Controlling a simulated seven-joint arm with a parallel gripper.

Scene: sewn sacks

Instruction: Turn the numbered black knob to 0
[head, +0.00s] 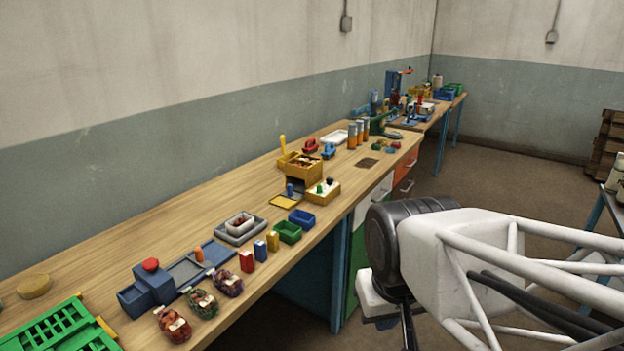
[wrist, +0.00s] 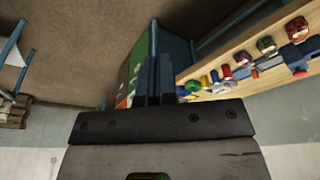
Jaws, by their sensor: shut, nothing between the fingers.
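A small yellow box (head: 322,193) stands near the front edge of the long wooden bench in the head view. It carries a small black knob (head: 330,181) and a green one beside it. Any numbers on the black knob are too small to read, so I cannot tell its setting. In the wrist view my gripper (wrist: 154,80) is shut and empty, apart from the bench. In the head view my arm is at the right, off the bench's front side. I cannot make out the black knob in the wrist view.
A yellow bin (head: 303,170) stands just behind the knob box. Several filled sacks (head: 228,284) lie at the near front edge. The floor beside the bench looks clear.

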